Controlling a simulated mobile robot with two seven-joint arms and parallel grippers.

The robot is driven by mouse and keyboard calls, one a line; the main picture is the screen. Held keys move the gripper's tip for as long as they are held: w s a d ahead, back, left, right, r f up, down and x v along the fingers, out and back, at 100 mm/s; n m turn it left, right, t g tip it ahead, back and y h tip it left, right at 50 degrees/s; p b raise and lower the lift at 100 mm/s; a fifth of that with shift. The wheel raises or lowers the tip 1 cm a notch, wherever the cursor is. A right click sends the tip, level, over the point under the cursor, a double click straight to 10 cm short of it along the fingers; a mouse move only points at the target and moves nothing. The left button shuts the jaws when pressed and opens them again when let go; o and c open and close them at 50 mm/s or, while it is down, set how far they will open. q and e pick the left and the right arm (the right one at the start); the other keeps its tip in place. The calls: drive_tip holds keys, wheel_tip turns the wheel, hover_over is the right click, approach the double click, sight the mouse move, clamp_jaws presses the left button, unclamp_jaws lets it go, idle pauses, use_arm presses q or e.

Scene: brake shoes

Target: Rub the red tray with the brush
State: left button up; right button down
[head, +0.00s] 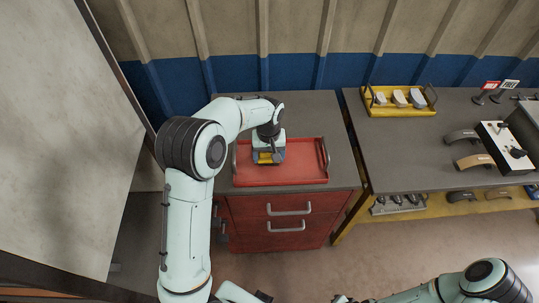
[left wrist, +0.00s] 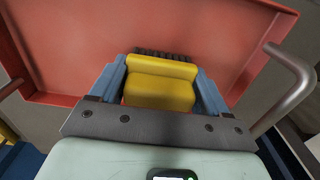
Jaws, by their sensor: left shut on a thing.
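The red tray (head: 300,172) lies on the dark top of the red drawer cabinet, with a metal handle at each side. It fills much of the left wrist view (left wrist: 70,50). My left gripper (head: 268,158) is over the left part of the tray, pointing down. Its blue fingers are shut on the yellow brush (left wrist: 160,85), whose dark bristles (left wrist: 165,54) show beyond the yellow body. In the head view, only a bit of the brush (head: 265,158) shows. I cannot tell whether the bristles touch the tray. My right arm is at the bottom right; its fingertips are not clear.
The right part of the red tray is empty. A wall runs behind.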

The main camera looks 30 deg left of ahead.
use_arm(q)
wheel_tip(320, 180, up, 4)
drive_tip(key=shift+w+r+p, duration=0.15)
drive_tip(key=shift+r+p, duration=0.05)
drive_tip(key=shift+p, duration=0.6)
drive_tip(key=shift+r+p, duration=0.3)
drive_tip(key=shift+r, duration=0.45)
use_arm(e)
drive_tip(key=w+r, duration=0.3)
drive_tip(key=shift+w+r, duration=0.1)
drive_tip(key=shift+w, duration=0.1)
drive_tip(key=shift+s, duration=0.1)
use_arm(q)
drive_tip(key=shift+r, duration=0.2)
drive_tip(key=shift+r+p, duration=0.3)
drive_tip(key=shift+r, duration=0.95)
use_arm(e)
drive_tip(key=shift+w+r+t, duration=0.3)
drive_tip(key=shift+w+r, duration=0.1)
drive_tip(key=shift+w, duration=0.2)
use_arm(q)
drive_tip(key=shift+s+r, duration=0.1)
drive_tip(key=shift+s, duration=0.1)
